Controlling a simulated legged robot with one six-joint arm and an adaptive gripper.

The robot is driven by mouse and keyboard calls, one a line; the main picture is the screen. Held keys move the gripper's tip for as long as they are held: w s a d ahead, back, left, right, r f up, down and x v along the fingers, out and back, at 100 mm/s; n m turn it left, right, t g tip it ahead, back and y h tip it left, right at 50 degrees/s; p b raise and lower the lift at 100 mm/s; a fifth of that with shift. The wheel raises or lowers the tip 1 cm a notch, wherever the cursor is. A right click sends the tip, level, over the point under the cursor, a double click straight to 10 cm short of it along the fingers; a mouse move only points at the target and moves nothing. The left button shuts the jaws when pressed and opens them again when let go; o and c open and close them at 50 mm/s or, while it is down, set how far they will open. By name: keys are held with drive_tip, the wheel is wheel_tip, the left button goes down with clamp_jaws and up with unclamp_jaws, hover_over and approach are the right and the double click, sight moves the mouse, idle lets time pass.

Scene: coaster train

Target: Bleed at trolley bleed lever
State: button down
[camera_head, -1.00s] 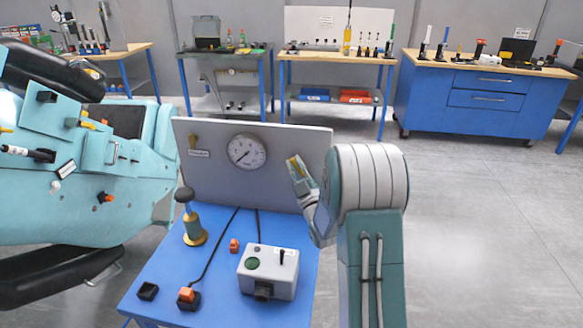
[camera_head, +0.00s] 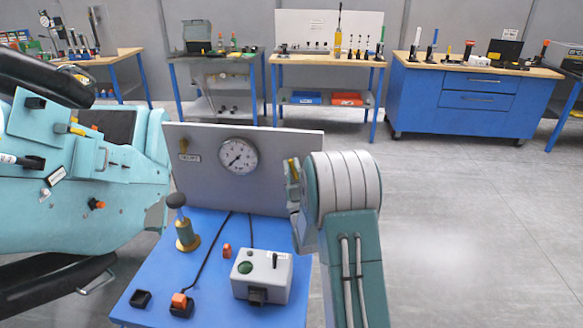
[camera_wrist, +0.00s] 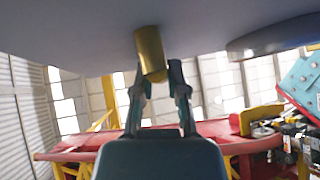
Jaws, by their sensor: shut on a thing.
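The trolley (camera_head: 210,240) has a blue top with an upright grey panel (camera_head: 270,150) at its back. A yellow-brass lever (camera_head: 293,170) sits at the panel's right side, partly covered by my gripper (camera_head: 292,178). In the wrist view, the brass lever (camera_wrist: 150,50) projects from the grey panel surface, its end between the two fingers of my gripper (camera_wrist: 157,75). My gripper is shut on it. The pressure gauge (camera_head: 238,156) is left of the lever; its edge shows as a dark disc in the wrist view (camera_wrist: 275,42).
A second brass lever (camera_head: 183,147) with a label is at the panel's upper left. A black-knobbed brass part (camera_head: 185,232) and a grey control box (camera_head: 262,272) stand on the trolley. The teal train (camera_head: 80,190) is at left. Open floor (camera_head: 460,210) lies at right.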

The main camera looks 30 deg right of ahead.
sight(292, 133)
drive_tip(key=shift+f, duration=0.25)
drive_tip(key=c, duration=0.7)
unclamp_jaws()
drive_tip(key=shift+o, duration=0.2)
drive_tip(key=shift+r, duration=0.1)
drive_tip(key=shift+r, duration=0.1)
wheel_tip(292, 133, up, 10)
drive_tip(key=shift+d+f, duration=0.1)
drive_tip(key=shift+d, duration=0.05)
drive_tip(key=shift+r, duration=0.25)
drive_tip(key=shift+f, duration=0.2)
drive_tip(key=shift+r, duration=0.2)
drive_tip(key=s+d+r, duration=0.1)
drive_tip(key=s, duration=1.1)
drive_tip(key=shift+d+r, duration=0.25)
drive_tip(key=shift+d, duration=0.05)
